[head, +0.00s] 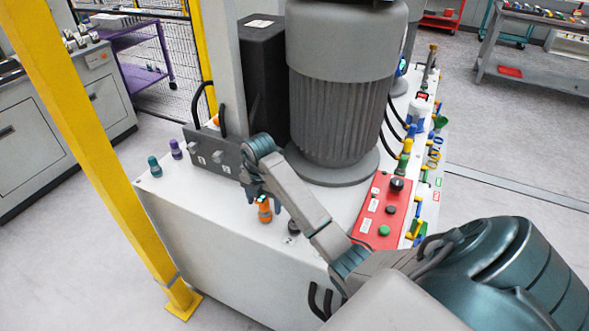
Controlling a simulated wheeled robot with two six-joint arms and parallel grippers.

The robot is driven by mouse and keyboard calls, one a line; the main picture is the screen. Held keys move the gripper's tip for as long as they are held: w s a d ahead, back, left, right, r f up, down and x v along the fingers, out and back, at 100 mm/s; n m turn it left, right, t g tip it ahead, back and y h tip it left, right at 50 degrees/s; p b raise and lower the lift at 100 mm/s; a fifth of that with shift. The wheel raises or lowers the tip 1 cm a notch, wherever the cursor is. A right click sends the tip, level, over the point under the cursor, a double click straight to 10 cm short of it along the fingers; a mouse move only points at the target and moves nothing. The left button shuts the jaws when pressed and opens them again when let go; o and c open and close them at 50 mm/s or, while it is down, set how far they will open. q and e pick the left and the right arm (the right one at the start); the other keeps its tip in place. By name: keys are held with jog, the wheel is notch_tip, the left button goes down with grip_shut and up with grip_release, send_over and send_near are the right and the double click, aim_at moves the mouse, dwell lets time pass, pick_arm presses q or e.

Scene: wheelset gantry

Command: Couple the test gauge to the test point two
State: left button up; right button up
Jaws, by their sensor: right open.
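My right gripper (264,194) reaches over the white cabinet top (215,215) with its fingers pointing down. It is open, with its fingertips at the upper end of an upright orange piece (265,212). I cannot tell whether they touch it, or whether this piece is the test gauge; the gripper partly covers it. Just behind is a dark grey block (213,150) with pale fittings and small label plates, likely the test points. The right end of the block is hidden by my wrist, and the numbers are too small to read. My left gripper is not in view.
A teal piece (155,168) and a purple piece (176,150) stand at the cabinet's left corner. A large grey motor (340,95) rises behind my forearm. A red control panel (383,212) lies to the right. A yellow post (100,140) stands at the left.

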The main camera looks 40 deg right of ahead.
jog(key=shift+c, duration=0.2)
dwell(0.6)
grip_shut()
jog(key=shift+w+r+p, duration=0.1)
jog(key=shift+r+p, duration=0.45)
jog(key=shift+r, duration=0.05)
jog(key=shift+r+p, duration=0.4)
jog(key=shift+r, duration=0.15)
jog(key=shift+r+p, duration=1.7)
jog(key=shift+r, duration=0.2)
